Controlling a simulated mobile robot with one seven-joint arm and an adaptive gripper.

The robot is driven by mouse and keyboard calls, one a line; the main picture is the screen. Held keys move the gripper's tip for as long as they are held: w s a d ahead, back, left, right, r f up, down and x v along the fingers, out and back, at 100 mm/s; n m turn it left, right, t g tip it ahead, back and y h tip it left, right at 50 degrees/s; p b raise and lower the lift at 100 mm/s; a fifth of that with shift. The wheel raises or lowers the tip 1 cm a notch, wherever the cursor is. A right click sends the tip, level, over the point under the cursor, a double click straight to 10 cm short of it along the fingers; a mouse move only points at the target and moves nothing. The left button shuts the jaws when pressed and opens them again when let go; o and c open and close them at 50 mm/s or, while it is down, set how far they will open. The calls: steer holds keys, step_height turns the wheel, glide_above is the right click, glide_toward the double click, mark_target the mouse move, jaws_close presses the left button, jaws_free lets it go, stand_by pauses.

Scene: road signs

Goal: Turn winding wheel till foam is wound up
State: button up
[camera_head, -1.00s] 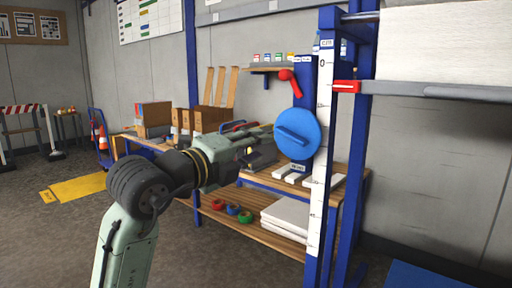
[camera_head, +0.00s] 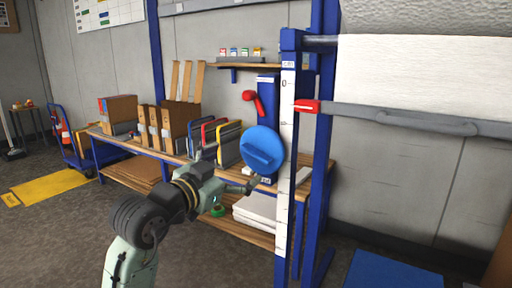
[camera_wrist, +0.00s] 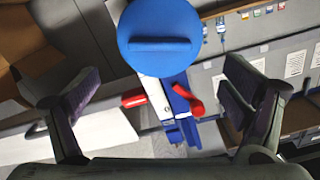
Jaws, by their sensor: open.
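The blue winding wheel (camera_head: 262,149), a round disc with a raised bar grip across its face, is mounted on the blue frame (camera_head: 322,150). White foam (camera_head: 425,75) hangs from a roller at the upper right, above a grey bar. My gripper (camera_head: 254,184) is just below and left of the wheel, apart from it in the wrist view. In the wrist view the wheel (camera_wrist: 160,38) is at top centre, and my gripper (camera_wrist: 162,95) is open with nothing between its fingers. The bar grip lies nearly level in that view.
A red-knobbed lever (camera_head: 254,102) is above the wheel. A white scale strip (camera_head: 286,150) runs down the frame. The workbench (camera_head: 150,150) holds cardboard boxes and folders. White slabs (camera_head: 258,214) lie on its lower shelf.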

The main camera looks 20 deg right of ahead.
mark_target(254, 154)
steer(key=p+x, duration=0.2)
steer(key=x, duration=0.7)
steer(key=shift+w+d, duration=0.2)
steer(key=shift+d, duration=0.05)
steer(key=c, duration=0.9)
